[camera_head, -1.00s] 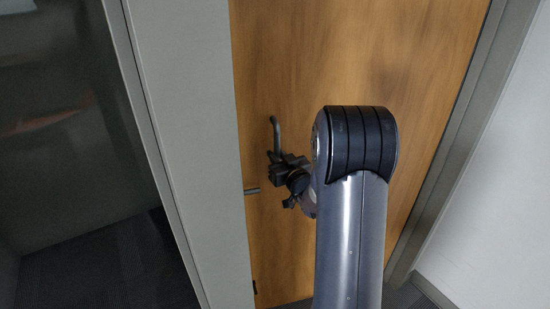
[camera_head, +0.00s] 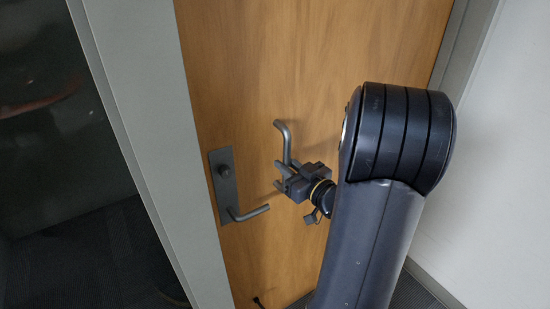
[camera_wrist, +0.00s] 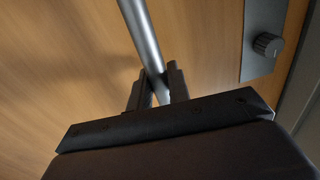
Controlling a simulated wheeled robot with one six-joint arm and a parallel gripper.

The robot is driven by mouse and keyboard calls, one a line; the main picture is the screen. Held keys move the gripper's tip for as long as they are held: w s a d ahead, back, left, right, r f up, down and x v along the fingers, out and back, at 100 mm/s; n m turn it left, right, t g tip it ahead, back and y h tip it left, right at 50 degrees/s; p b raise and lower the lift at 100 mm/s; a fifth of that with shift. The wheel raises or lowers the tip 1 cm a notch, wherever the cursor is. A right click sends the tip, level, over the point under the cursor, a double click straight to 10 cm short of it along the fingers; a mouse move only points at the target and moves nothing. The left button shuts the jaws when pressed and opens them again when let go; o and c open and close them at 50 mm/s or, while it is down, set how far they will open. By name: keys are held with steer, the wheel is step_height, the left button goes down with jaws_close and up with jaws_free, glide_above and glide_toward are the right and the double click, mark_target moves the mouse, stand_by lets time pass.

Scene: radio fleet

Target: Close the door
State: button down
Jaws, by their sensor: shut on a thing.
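The wooden door (camera_head: 330,55) fills the middle of the head view; I cannot tell whether it is fully in its frame. A grey upright pull bar (camera_head: 284,138) stands out from it. My gripper (camera_head: 287,180) is shut around the bar's lower part. In the wrist view the bar (camera_wrist: 141,35) runs down between the two fingers of my gripper (camera_wrist: 156,90). A dark lock plate with a knob (camera_head: 222,175) and a lever handle (camera_head: 248,212) is near the door's left edge. The knob also shows in the wrist view (camera_wrist: 267,44).
A grey door frame post (camera_head: 150,130) stands left of the door, with dark glass (camera_head: 60,130) beyond it. A white wall (camera_head: 485,180) is at the right. Dark carpet (camera_head: 425,291) shows at the lower right.

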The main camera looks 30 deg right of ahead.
steer(key=shift+s+d+f, duration=0.15)
steer(key=shift+s+d, duration=0.05)
steer(key=shift+s, duration=0.4)
steer(key=c, duration=1.8)
jaws_free()
steer(key=shift+o, duration=1.1)
steer(key=shift+s+d, duration=0.1)
steer(key=shift+s, duration=0.25)
steer(key=shift+o, duration=1)
steer(key=shift+w, duration=0.1)
steer(key=s+d+b, duration=0.1)
steer(key=s, duration=0.9)
steer(key=shift+s+d, duration=0.35)
steer(key=shift+w, duration=0.15)
